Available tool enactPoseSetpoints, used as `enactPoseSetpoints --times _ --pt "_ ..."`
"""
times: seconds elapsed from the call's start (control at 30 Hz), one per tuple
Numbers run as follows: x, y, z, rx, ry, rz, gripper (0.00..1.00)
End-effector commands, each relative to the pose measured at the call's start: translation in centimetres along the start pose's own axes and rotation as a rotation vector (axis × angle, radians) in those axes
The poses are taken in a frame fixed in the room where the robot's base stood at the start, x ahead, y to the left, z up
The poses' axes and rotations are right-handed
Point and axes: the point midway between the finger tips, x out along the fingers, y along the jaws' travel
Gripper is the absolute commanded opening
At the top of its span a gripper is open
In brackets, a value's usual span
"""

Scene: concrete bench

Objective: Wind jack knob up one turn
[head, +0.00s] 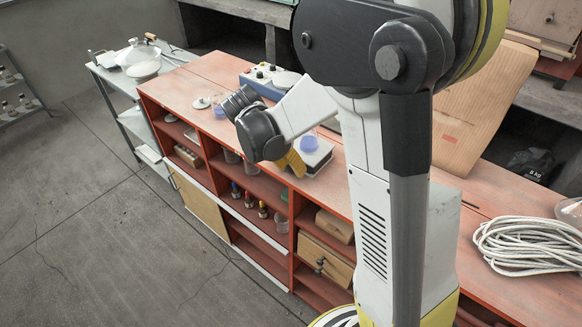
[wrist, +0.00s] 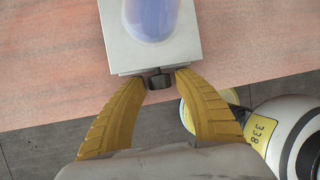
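The jack (head: 318,158) stands on the red-topped bench, partly behind my gripper in the head view. In the wrist view its pale metal top plate (wrist: 112,38) is at the top centre, with a blue rounded thing (wrist: 150,14) on it. The dark jack knob (wrist: 158,82) sticks out from the plate's near side. In the head view the gripper (head: 291,163) is at the jack's left; the knob is hidden there.
A blue device (head: 262,80) and small vessels (head: 203,103) stand further back on the bench. A coil of rope (head: 528,245) lies at the right, by a leaning wooden board (head: 478,105). Shelves below the bench top hold bottles and a wooden box (head: 325,262).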

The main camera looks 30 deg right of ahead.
Motion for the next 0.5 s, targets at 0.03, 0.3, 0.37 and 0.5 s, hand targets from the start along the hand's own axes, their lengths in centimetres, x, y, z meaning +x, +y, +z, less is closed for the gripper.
enactPoseSetpoints --times 0.03,0.3,0.37,0.5 --pt "-0.01 0.0 0.0 0.0 0.0 0.0 0.19" --pt "-0.03 -0.18 -0.01 0.013 0.001 0.03 0.0" --pt "-0.04 -0.31 0.05 0.035 0.001 0.079 0.0" --pt "0.06 -0.46 0.01 0.101 0.001 0.236 0.0"
